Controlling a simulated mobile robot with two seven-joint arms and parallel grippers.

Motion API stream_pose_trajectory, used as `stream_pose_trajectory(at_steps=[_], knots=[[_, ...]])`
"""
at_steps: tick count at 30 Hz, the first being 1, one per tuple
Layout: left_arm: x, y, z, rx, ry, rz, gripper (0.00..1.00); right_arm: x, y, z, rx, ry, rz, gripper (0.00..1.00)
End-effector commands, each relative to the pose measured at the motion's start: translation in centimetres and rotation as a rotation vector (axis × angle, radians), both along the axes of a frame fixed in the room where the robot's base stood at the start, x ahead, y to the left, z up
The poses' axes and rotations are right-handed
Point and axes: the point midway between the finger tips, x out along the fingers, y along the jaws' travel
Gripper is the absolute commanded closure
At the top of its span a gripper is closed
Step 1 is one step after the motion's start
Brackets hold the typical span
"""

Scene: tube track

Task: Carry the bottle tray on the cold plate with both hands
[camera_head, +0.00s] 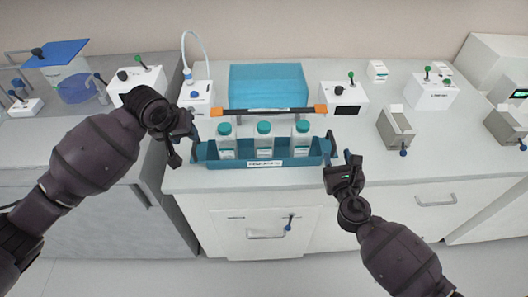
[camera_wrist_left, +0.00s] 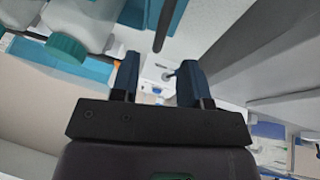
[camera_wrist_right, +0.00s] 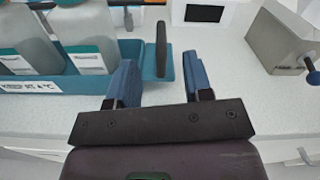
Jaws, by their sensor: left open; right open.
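The teal bottle tray (camera_head: 290,161) stands on the white counter near its front edge. It holds three white bottles (camera_head: 264,141) with green caps and has an upright dark handle at each end. My left gripper (camera_head: 190,146) is open beside the left end; its wrist view shows the dark handle (camera_wrist_left: 164,24) beyond the fingertips. My right gripper (camera_head: 343,161) is open just in front of the right end; its wrist view shows the right handle (camera_wrist_right: 161,48) ahead, apart from the fingers. A light blue block (camera_head: 268,82) behind the tray may be the cold plate.
White boxes with knobs stand left (camera_head: 198,96) and right (camera_head: 343,98) of the block.

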Motion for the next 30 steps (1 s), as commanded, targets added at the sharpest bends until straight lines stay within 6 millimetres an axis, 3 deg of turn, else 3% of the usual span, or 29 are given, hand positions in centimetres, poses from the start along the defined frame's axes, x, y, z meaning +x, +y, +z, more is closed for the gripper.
stream_pose_trajectory(at_steps=[6, 12, 27, 30], knots=[[1.4, -0.6, -3.2, 0.0, 0.0, 0.001, 0.58, 3.6, 0.1, 0.1, 0.0, -0.001, -0.001, 0.54], [2.2, -1.0, -5.2, 0.001, 0.001, 0.0, 0.58, 5.8, 0.1, 0.0, 0.001, 0.0, 0.0, 0.54], [2.6, -1.2, -6.1, 0.0, -0.001, -0.001, 0.58, 6.8, 0.1, 0.0, 0.001, 0.001, 0.0, 0.54], [2.6, -1.2, -6.2, 0.0, -0.001, -0.001, 0.74, 6.8, 0.1, 0.0, 0.001, 0.001, 0.0, 0.69]])
